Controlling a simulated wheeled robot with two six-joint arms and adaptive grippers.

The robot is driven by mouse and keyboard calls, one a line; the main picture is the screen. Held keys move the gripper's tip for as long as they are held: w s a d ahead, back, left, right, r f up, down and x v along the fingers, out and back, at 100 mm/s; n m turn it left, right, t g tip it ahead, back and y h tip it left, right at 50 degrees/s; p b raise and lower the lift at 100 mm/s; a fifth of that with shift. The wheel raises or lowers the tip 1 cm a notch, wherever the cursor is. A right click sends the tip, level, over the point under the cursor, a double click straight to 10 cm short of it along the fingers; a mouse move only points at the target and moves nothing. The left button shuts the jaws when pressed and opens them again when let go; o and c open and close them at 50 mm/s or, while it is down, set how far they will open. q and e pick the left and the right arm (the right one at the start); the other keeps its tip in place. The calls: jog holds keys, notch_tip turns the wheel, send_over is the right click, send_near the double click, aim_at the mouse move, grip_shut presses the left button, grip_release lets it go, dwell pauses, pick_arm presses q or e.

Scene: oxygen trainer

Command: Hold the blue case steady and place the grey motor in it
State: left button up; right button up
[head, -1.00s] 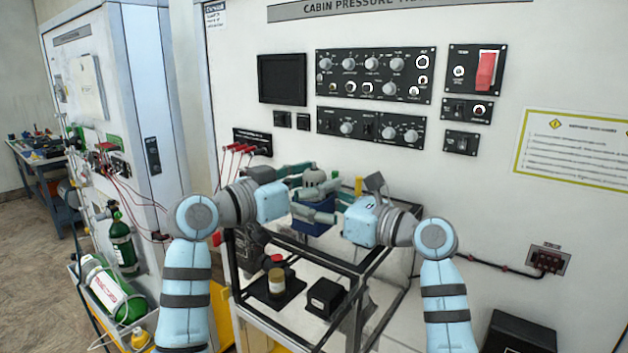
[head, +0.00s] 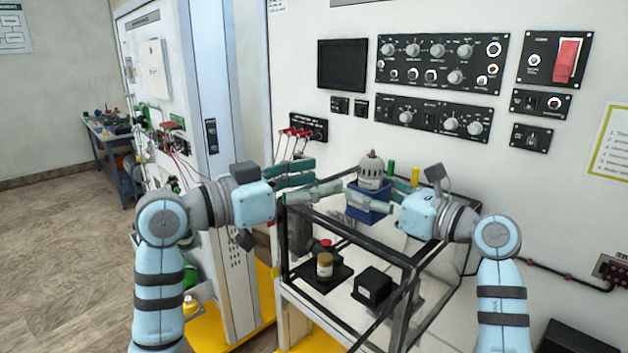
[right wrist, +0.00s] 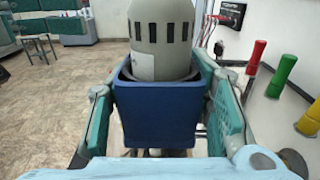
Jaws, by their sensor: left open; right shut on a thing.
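The blue case (head: 368,205) is upright between the fingers of my right gripper (head: 362,190), which is shut on it. The case also shows in the right wrist view (right wrist: 160,112), with a finger along each side. The grey motor (head: 371,171), with a domed top and dark slots, stands upright in the case, its upper part above the rim. It also shows in the right wrist view (right wrist: 160,40). Its lower part is hidden by the case walls. My left gripper (head: 326,176) is open and empty, just left of the case and apart from the motor.
A black-framed cart (head: 345,238) is below the grippers, with a small jar (head: 325,265) and a black box (head: 372,286) on its lower level. Green (head: 390,172) and yellow (head: 414,176) posts stand close behind the case. The control panel wall (head: 345,110) rises behind.

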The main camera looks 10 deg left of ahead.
jog(key=o, duration=1.2)
jog(key=shift+o, duration=0.2)
